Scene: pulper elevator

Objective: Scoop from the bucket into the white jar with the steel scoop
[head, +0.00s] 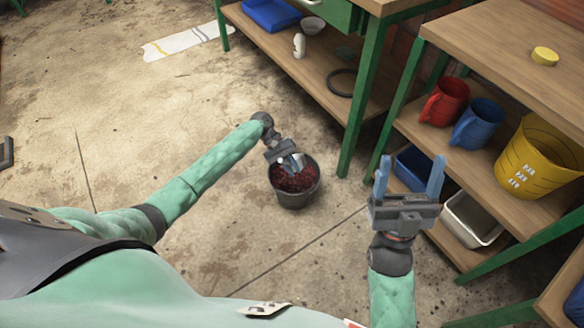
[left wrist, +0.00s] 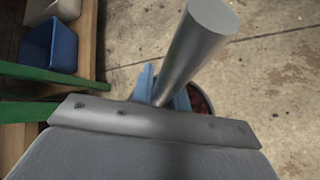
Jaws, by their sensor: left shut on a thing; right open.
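The dark bucket (head: 294,200) stands on the floor with dark red contents (head: 292,179); part of it shows behind the fingers in the left wrist view (left wrist: 205,102). My left gripper (head: 293,163) is at the bucket's mouth, shut on the steel scoop, whose thick grey handle (left wrist: 196,48) fills the left wrist view between the blue fingertips. The scoop's bowl is hidden. My right gripper (head: 411,178) is open, empty and pointing up, right of the bucket. I cannot pick out a white jar for certain; a small white bottle-like thing (head: 299,45) stands on the far low shelf.
A green-framed shelf at right holds a red jug (head: 444,103), a blue jug (head: 477,124) and a yellow bucket (head: 540,158). A white tub (head: 474,222) and a blue bin (head: 413,168) sit lower. A green table leg (head: 357,130) is near the bucket.

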